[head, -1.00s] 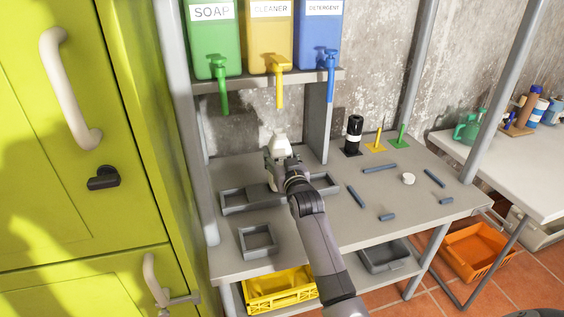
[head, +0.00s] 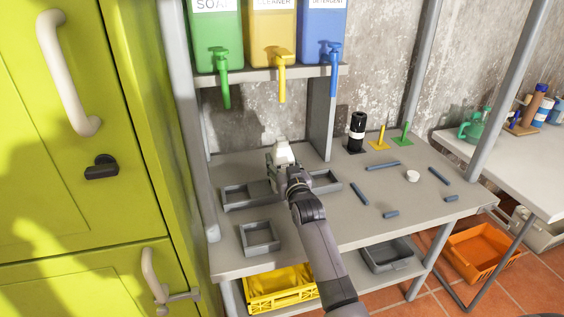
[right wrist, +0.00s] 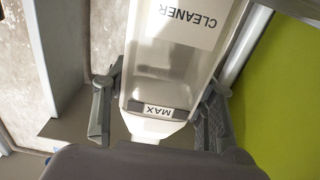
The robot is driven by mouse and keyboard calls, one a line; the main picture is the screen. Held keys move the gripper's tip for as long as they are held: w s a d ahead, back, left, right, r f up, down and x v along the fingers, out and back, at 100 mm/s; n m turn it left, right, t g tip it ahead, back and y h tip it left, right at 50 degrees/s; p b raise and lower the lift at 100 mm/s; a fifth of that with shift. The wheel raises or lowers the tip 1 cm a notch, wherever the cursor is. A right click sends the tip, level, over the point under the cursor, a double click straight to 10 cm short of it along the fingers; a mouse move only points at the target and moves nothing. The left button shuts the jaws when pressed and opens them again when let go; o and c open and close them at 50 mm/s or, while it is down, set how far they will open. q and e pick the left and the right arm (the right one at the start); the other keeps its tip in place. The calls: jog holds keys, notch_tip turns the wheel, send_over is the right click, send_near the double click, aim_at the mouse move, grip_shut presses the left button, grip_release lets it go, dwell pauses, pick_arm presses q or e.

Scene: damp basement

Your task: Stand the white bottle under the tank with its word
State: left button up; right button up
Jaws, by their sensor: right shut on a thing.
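A white bottle (head: 284,152) is held by my right gripper (head: 282,163) beneath the yellow tank's tap. In the right wrist view the bottle (right wrist: 165,75) reads CLEANER and MAX, upside down in that picture, with gripper fingers (right wrist: 158,108) on both sides. The yellow tank (head: 273,40) reads CLEANER; the green tank (head: 215,40) has a partly cut-off SOAP label; the blue tank (head: 322,42) has a partly cut-off DETERGENT label. My arm hides the bottle's lower part, so I cannot tell whether it touches the bench. My left gripper is out of view.
Grey shallow trays stand on the bench (head: 330,215): one at left (head: 243,206), one at right (head: 326,190), one in front (head: 260,248). Several blue rods and a black bottle (head: 357,130) are farther right. A green cabinet (head: 100,210) closes off the left side.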

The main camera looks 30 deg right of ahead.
jog(key=o, duration=1.5)
jog(key=shift+c, duration=0.2)
jog(key=v, duration=1.2)
